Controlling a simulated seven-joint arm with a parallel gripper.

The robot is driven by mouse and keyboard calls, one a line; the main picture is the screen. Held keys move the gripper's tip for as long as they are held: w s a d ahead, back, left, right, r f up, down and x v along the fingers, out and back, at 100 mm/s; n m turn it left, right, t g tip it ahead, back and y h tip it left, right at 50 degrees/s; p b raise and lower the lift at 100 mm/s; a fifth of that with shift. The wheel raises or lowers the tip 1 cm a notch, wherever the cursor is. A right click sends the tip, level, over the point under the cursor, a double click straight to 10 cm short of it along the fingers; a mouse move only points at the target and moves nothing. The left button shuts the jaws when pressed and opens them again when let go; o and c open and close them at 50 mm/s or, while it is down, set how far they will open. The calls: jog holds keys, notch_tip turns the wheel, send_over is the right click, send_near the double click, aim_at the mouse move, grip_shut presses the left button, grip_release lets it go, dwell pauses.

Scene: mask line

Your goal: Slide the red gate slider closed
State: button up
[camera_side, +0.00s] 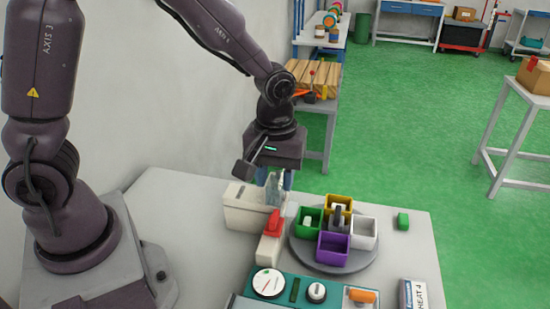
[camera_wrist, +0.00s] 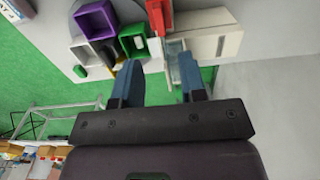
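The red gate slider (camera_side: 274,222) sits on top of a narrow white block at the front of the white box (camera_side: 245,207) in the side view. It also shows at the top of the wrist view (camera_wrist: 159,16). A clear pane (camera_side: 274,188) stands upright by the box, behind the red slider. My gripper (camera_side: 278,183) hangs over the far end of the box near the pane. In the wrist view its two blue fingers (camera_wrist: 158,84) are apart, with the pane seen beyond them. I cannot tell whether a finger touches the pane. The red slider is clear of the fingers.
A round grey turntable (camera_side: 308,257) with green, yellow, white and purple bins stands to the right. A small green block (camera_side: 402,221) lies beyond it. A teal control panel (camera_side: 268,285) with a dial, knob and orange switch is in front.

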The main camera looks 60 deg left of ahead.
notch_tip(320, 180, up, 4)
jog(key=shift+r, duration=0.1)
dwell(0.4)
jog(key=s+a+r+m+t, duration=0.2)
jog(key=s+r+m, duration=0.2)
jog(key=s+r, duration=0.2)
jog(key=s+a+r+m+t, duration=0.3)
jog(key=s+r+m, duration=0.2)
jog(key=s+r, duration=0.1)
jog(key=shift+s+r+t, duration=0.2)
jog(key=shift+s+t, duration=0.1)
jog(key=shift+s, duration=0.25)
dwell(1.1)
